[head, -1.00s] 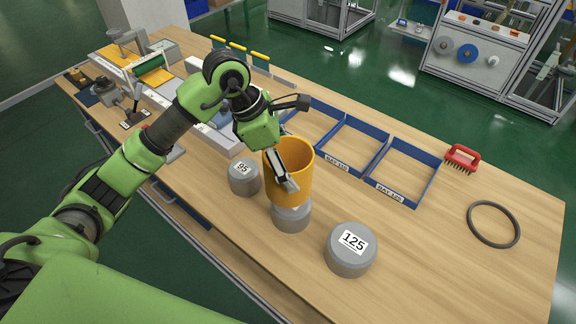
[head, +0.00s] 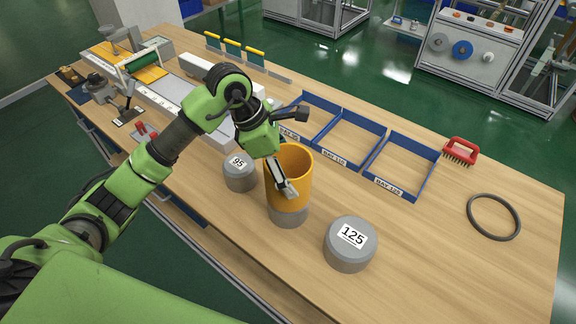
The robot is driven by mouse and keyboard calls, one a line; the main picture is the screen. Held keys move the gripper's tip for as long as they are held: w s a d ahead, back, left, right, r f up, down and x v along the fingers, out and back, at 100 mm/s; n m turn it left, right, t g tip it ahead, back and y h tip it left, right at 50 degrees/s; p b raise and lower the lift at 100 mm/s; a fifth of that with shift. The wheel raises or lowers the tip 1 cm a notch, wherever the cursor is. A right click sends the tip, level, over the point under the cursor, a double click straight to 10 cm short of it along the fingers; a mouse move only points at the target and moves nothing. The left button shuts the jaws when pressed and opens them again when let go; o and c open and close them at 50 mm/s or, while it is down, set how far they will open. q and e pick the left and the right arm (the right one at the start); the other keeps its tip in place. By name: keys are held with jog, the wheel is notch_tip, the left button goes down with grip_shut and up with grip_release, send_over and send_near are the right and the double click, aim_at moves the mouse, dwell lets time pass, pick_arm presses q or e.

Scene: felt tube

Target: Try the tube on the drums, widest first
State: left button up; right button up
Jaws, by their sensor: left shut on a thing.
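My left gripper (head: 284,182) is shut on the wall of the orange tube (head: 294,164), one finger showing on its outer side. The tube is upright with its open top facing up. Its lower end is at the middle grey drum (head: 289,217), of which only the lower part shows. The tube seems to be around the drum's top, but its rim hides the exact fit. The drum marked 95 (head: 239,182) stands to the left, and the drum marked 125 (head: 349,254) to the right, both bare. My right gripper is not in view.
Blue-walled bays (head: 403,162) with labels stand behind the drums. A red brush (head: 461,150) and a dark ring (head: 493,217) lie at the right. The wooden table (head: 430,265) is clear right of drum 125. Equipment (head: 143,65) fills the far left.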

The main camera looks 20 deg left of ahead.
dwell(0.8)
pick_arm(q)
jog(key=shift+f+b, duration=0.15)
jog(key=shift+b, duration=0.3)
jog(key=shift+f+b, duration=0.5)
jog(key=shift+f, duration=0.05)
jog(key=shift+r+p, duration=1.45)
jog(key=shift+r, duration=1.2)
